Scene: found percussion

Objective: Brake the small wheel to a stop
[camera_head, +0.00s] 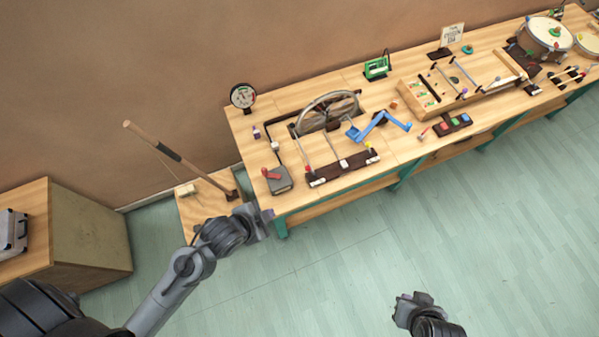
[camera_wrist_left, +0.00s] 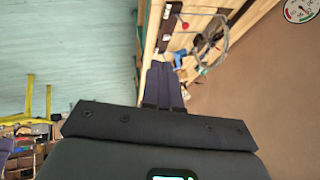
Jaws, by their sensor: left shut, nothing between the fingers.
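A grey spoked wheel (camera_head: 328,112) stands upright in a dark slotted base on the wooden bench; it also shows in the left wrist view (camera_wrist_left: 222,42). It is the only spoked wheel I make out, and I cannot tell whether it turns. A blue crank-shaped bar (camera_head: 378,126) lies at its right. A grey box with a red handle (camera_head: 279,180) sits at the bench's near left corner. My left gripper (camera_head: 266,222) is just off that corner, apart from the wheel; its fingers (camera_wrist_left: 164,82) are together and empty. My right gripper (camera_head: 410,305) is over the floor, its jaws unclear.
A round dial (camera_head: 243,96) stands at the bench's back left. A wooden frame and drums fill the right. The front floor is clear.

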